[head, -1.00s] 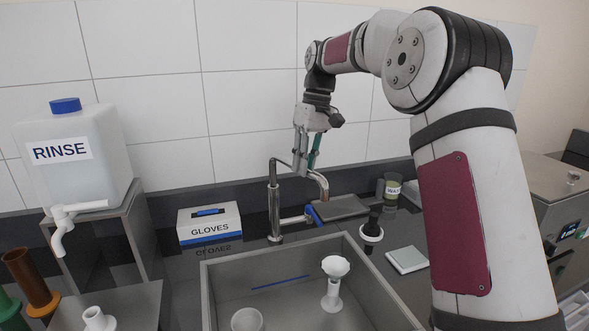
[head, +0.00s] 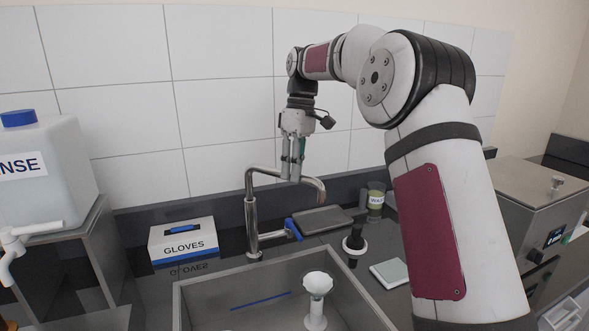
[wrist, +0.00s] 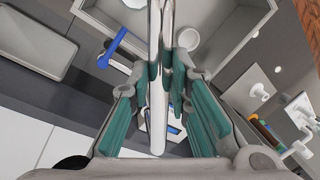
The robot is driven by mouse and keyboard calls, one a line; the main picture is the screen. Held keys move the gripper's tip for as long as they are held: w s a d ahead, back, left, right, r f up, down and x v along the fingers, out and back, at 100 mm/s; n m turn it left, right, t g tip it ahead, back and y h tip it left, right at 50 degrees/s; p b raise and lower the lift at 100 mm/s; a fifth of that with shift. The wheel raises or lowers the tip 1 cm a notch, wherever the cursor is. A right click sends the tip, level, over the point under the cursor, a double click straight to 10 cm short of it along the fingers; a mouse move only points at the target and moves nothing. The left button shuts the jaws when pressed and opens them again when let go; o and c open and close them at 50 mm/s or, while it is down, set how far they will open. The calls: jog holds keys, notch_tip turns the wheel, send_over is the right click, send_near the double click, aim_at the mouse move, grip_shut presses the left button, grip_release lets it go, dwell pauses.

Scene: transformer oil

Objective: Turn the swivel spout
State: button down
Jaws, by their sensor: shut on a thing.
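The swivel spout (head: 265,170) is a chrome pipe that rises from a post behind the sink, bends over and turns down at its right end (head: 321,192). My gripper (head: 292,172) points down over the spout's horizontal stretch, with its teal-padded fingers on either side of it. In the wrist view the spout (wrist: 158,120) runs lengthwise between the fingers, and the fingertips close on it. The gripper is shut on the spout. A blue-handled lever (head: 293,229) sits low to the right of the post; it also shows in the wrist view (wrist: 112,47).
The grey sink (head: 200,280) lies in front and holds a white funnel-topped piece (head: 317,285). A GLOVES box (head: 183,241) stands left of the post. A dark tray (head: 322,219), a labelled jar (head: 376,196) and a black-and-white stopper-like piece (head: 355,242) stand to the right.

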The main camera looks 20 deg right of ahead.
jog(key=shift+w+d+r, duration=0.1)
jog(key=c, duration=1.5)
grip_release()
jog(key=shift+w+d+r, duration=0.15)
jog(key=shift+d+r, duration=0.05)
jog(key=shift+r, duration=1)
jog(key=shift+w+d+r, duration=0.15)
jog(key=shift+r, duration=1.05)
jog(key=shift+w+d+r, duration=0.15)
jog(key=shift+d+r, duration=0.05)
jog(key=shift+r, duration=1)
jog(key=s+a+r+m+t+h, duration=0.1)
jog(key=s+a+r+m+t, duration=0.15)
jog(key=s, duration=0.55)
jog(key=s+a+r+m+t+h, duration=0.15)
jog(key=s+a, duration=0.25)
jog(key=s, duration=0.4)
jog(key=s+f+m, duration=0.1)
jog(key=s+f, duration=0.3)
jog(key=s, duration=0.2)
jog(key=s+f+m+t, duration=0.1)
jog(key=s+f, duration=0.3)
jog(key=s, duration=0.3)
jog(key=s+f+m+t, duration=0.1)
jog(key=s+f, duration=0.3)
jog(key=s, duration=0.3)
jog(key=shift+s+a+f+m+y, duration=0.2)
jog(key=shift+s+f+m+y, duration=0.05)
jog(key=shift+f+m+y, duration=0.15)
